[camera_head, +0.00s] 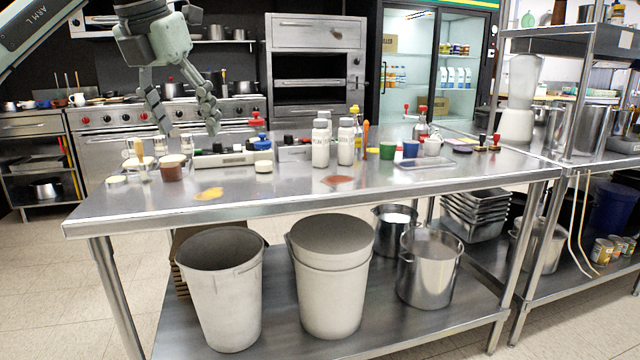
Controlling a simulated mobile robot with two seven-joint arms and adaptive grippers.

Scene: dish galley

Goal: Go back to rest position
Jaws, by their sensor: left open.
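My left gripper (185,128) is at the upper left, its arm coming in from the left edge. Its two fingers point down and stand apart, with nothing between them. It appears in front of the stove and above the left part of the steel table (430,188). Small jars and a brown cup (173,168) stand on the table below it in the picture. My right gripper is not in view.
Bins (225,290) and pots (428,268) fill the lower shelf. A rack (570,165) stands right. The table's front strip is mostly clear.

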